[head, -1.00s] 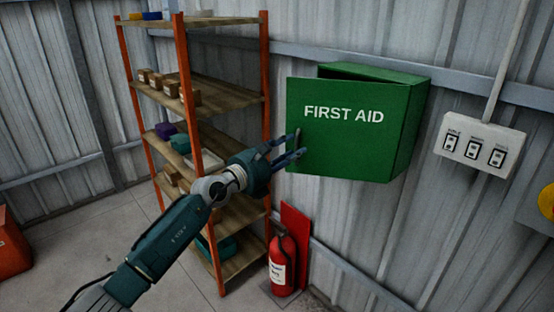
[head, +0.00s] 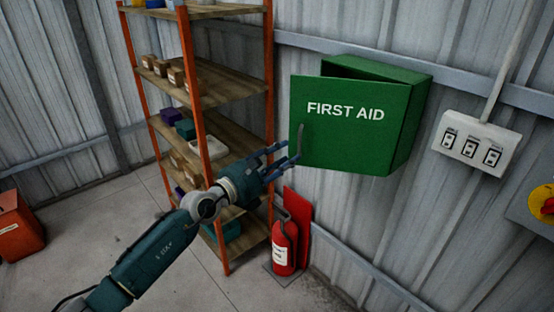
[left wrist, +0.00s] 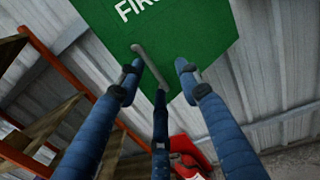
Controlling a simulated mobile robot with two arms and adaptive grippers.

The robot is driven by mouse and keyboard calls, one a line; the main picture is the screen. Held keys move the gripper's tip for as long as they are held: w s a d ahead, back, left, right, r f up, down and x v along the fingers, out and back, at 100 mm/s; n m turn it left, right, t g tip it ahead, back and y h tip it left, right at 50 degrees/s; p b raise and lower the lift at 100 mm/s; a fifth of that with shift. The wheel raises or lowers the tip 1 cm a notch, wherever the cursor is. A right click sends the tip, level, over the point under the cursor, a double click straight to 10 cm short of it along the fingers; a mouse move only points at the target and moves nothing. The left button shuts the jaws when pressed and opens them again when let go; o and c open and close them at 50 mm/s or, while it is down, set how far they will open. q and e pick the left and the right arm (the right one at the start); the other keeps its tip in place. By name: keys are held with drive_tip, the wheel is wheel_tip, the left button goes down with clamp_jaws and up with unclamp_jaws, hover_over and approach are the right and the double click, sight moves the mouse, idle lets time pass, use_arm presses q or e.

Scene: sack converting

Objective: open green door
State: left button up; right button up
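The green door (head: 345,125) marked FIRST AID is on a green wall cabinet (head: 408,120). It stands ajar, with a dark gap along the top left. Its grey bar handle (head: 300,143) is near the door's left edge. My left gripper (head: 284,163) is just below and left of the handle, fingers spread and empty. In the left wrist view the handle (left wrist: 150,64) shows beyond the fingertips, on the door's lower part (left wrist: 190,40); whether a finger touches it I cannot tell. My right gripper is not in view.
An orange-framed shelf (head: 205,95) with boxes stands left of the cabinet, close to my left arm. A red fire extinguisher (head: 284,246) stands below. A switch panel (head: 476,145) is on the wall at right. A red container (head: 18,228) is at far left.

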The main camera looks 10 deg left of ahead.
use_arm(q)
drive_tip(key=shift+s+a+p, duration=0.2)
drive_tip(key=shift+s+p, duration=0.1)
drive_tip(key=shift+s, duration=0.4)
drive_tip(key=shift+s+a+p, duration=0.2)
drive_tip(key=shift+s+p, duration=0.15)
drive_tip(key=shift+s, duration=0.3)
drive_tip(key=shift+s+a+p, duration=0.2)
drive_tip(key=shift+s+p, duration=0.1)
drive_tip(key=shift+s, duration=0.4)
